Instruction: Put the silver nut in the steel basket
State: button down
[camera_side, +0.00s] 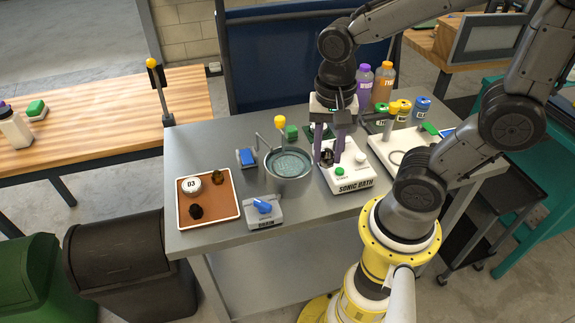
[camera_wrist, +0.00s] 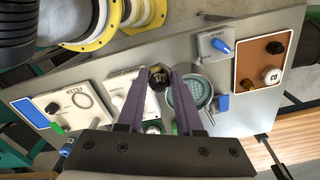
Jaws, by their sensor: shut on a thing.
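My gripper (camera_side: 329,160) points down at the left end of the sonic bath box, just right of the basket. In the wrist view its purple fingers (camera_wrist: 158,76) are closed on a small nut (camera_wrist: 157,82). The nut looks dark and shiny there, so its silver colour is hard to confirm. In the side view the fingers mostly hide it. The round steel basket (camera_side: 290,178) has a mesh inside and stands left of the fingers; it also shows in the wrist view (camera_wrist: 202,89). The nut is outside the basket.
The white sonic bath box (camera_side: 350,183) stands right of the basket. A blue-knobbed drain box (camera_side: 263,212) is in front. A brown tray (camera_side: 225,211) holds a white 03 puck (camera_side: 192,184) and two dark pieces. Bottles (camera_side: 383,84) and lidded jars stand at the back right.

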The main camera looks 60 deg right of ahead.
jog(key=s+d+r+m, duration=0.1)
jog(key=s+d, duration=0.1)
send_over(288, 167)
jog(key=s, duration=0.1)
jog(key=shift+m, duration=0.4)
notch_tip(288, 167, down, 8)
jog(key=shift+r, duration=0.1)
jog(key=shift+w+f, duration=0.4)
jog(key=shift+f, duration=0.15)
jog(key=shift+w+f, duration=0.1)
jog(key=shift+f, duration=1.5)
jog(key=shift+f, duration=0.15)
jog(key=c, duration=0.6)
grip_release()
jog(key=shift+o, duration=0.2)
